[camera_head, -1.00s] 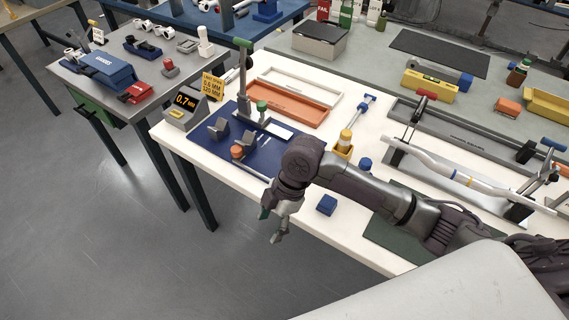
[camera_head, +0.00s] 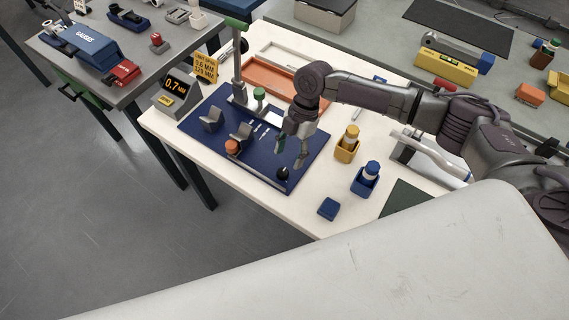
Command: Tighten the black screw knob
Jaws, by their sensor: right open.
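A small round black knob (camera_head: 283,172) sits near the front right corner of the blue base plate (camera_head: 225,170). My right gripper (camera_head: 291,153) is open and points down over the right part of this plate, just above and behind the knob in the picture. Its fingers look empty and apart from the knob. The plate also bears a post with a green top (camera_head: 235,24), a green knob (camera_head: 259,94), grey V-shaped blocks (camera_head: 211,118) and an orange knob (camera_head: 232,147). My left gripper is out of view.
An orange tray (camera_head: 270,75) lies behind. White table (camera_head: 290,208) is bare in front.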

